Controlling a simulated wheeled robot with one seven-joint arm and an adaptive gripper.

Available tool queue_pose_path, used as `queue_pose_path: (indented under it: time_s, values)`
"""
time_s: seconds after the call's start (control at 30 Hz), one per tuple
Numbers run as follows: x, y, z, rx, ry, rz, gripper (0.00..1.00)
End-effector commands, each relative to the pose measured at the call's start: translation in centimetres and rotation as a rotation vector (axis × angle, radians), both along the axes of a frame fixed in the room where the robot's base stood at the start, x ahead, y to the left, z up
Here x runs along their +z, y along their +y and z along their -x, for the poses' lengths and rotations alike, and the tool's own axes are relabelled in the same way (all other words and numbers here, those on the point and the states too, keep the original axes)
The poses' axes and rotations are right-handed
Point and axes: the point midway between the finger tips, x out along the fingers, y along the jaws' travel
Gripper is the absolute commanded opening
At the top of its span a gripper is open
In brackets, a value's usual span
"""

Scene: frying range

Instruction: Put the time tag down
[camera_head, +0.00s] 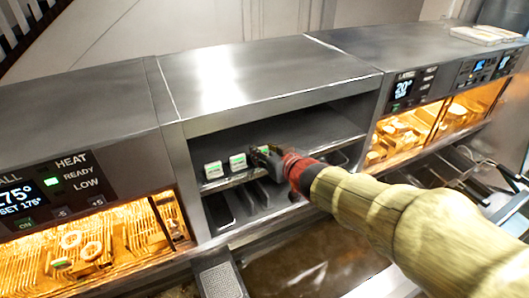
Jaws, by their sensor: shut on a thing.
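My gripper (262,157) reaches from the right into the open shelf bay of the middle steel cabinet. It is shut on a time tag (262,149), of which only a small pale and green part shows beside the dark fingers. The tag is at or just above the shelf's front edge; I cannot tell whether it touches the shelf. Two similar white tags with green marks, a left one (213,170) and a nearer one (238,162), stand upright in a row to the left of my gripper.
The shelf (300,134) is bare behind and right of the tags. The cabinet top (240,80) overhangs it. Dark tray slots (222,208) lie below. Lit fry warmers stand left (110,240) and right (420,130). A papers-like stack (486,35) lies on the right top.

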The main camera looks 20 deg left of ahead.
Motion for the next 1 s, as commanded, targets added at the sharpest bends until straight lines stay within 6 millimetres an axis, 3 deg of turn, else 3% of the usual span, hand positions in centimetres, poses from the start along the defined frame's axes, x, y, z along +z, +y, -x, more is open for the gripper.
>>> queue_pose_path:
  time_s: [0.23, 0.27, 0.57, 1.0]
  values:
    - [-0.33, -0.01, 0.00, 0.000, 0.001, -0.001, 0.16]
    - [-0.35, -0.01, 0.00, 0.000, 0.001, -0.001, 0.36]
    - [-0.26, -0.01, 0.00, 0.000, 0.001, -0.001, 0.53]
    - [0.47, -0.50, 0.35, -0.001, -0.002, -0.001, 0.54]
